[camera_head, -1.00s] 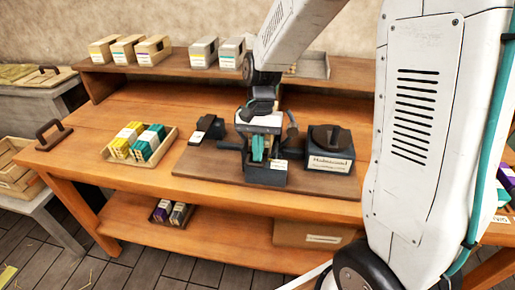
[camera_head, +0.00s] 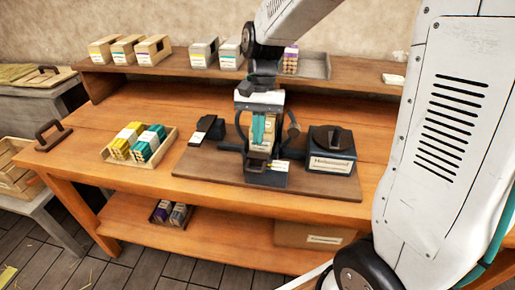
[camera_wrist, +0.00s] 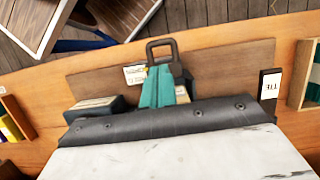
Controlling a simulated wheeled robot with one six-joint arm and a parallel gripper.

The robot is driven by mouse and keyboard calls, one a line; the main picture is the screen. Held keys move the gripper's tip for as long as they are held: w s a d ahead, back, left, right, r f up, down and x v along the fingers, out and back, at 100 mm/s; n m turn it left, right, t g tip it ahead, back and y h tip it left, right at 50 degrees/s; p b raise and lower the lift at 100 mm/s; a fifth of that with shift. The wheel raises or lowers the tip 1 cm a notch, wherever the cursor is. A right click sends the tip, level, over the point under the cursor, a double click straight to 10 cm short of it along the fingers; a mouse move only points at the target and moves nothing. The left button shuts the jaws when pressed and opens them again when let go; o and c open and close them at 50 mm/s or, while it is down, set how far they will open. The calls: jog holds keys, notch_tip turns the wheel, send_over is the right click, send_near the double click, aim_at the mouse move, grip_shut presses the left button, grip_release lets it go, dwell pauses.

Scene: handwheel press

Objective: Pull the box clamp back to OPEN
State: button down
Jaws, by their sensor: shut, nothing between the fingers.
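The press (camera_head: 266,179) stands on a brown board in the middle of the bench, with a dark curved arm on each side. My gripper (camera_head: 258,142) hangs over it with teal fingers pointing down; its white body hides much of the press top. A dark looped handle (camera_head: 257,158), which looks like the box clamp's handle, is at the press front. The wrist view shows the handle (camera_wrist: 160,47) just beyond my shut, empty teal fingers (camera_wrist: 158,72). I cannot tell whether they touch it. A pale boxy piece shows behind the fingers.
A dark box with a rounded top (camera_head: 331,150) stands right of the press, and a small black block (camera_head: 207,130) left. A wooden tray (camera_head: 171,143) of yellow and teal packs is farther left. Cartons (camera_head: 153,49) line the back shelf. The bench front is clear.

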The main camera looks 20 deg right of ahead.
jog(key=shift+v, duration=1.75)
